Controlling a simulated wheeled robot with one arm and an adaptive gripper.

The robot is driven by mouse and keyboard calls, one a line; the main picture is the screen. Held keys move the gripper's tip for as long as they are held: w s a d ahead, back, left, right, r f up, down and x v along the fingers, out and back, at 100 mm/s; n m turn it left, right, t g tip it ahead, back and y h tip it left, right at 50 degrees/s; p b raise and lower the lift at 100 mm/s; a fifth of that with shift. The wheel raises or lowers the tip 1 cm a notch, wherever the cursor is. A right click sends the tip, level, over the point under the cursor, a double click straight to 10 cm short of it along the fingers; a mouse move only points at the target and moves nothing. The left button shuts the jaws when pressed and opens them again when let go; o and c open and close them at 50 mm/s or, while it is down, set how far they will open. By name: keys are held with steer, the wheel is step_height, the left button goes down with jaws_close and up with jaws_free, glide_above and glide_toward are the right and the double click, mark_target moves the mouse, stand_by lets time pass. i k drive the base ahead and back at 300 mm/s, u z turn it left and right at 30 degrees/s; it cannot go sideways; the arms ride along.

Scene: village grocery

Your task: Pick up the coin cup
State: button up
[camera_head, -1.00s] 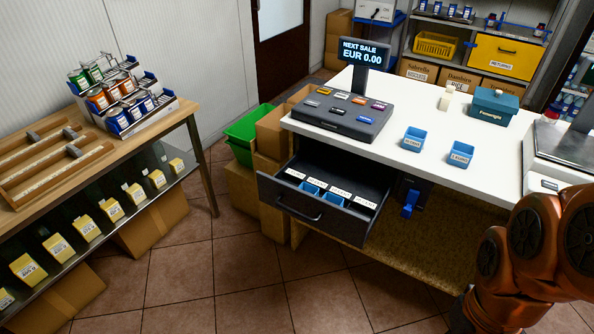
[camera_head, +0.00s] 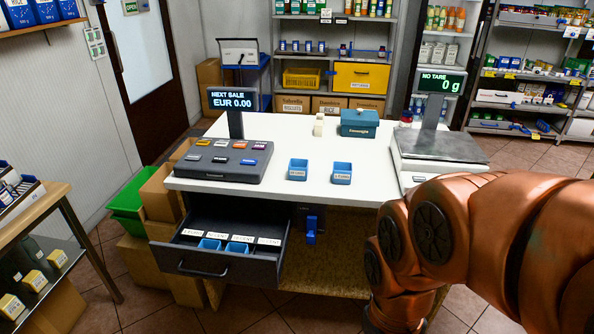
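Two small blue open-topped cups with white labels stand on the white counter (camera_head: 262,130). The left cup (camera_head: 297,170) and the right cup (camera_head: 342,173) are a short gap apart and upright. The label wording is too small to read surely. Two more blue cups, a left one (camera_head: 210,244) and a right one (camera_head: 238,248), sit low inside the open cash drawer (camera_head: 218,263) under the counter's left part. Labels mark the drawer's compartments. My orange arm fills the lower right, but my gripper is out of view.
A dark till with keys (camera_head: 222,163) and a display (camera_head: 233,100) stands at the counter's left. A scale (camera_head: 438,147) stands on the right. A teal box (camera_head: 367,123) and a small cream object (camera_head: 319,125) stand behind the cups. The open drawer juts out over the floor.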

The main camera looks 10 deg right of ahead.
mark_target(299, 170)
steer(key=u, duration=2.15)
steer(key=i, duration=2.5)
steer(key=z, duration=3.25)
steer(key=i, duration=0.5)
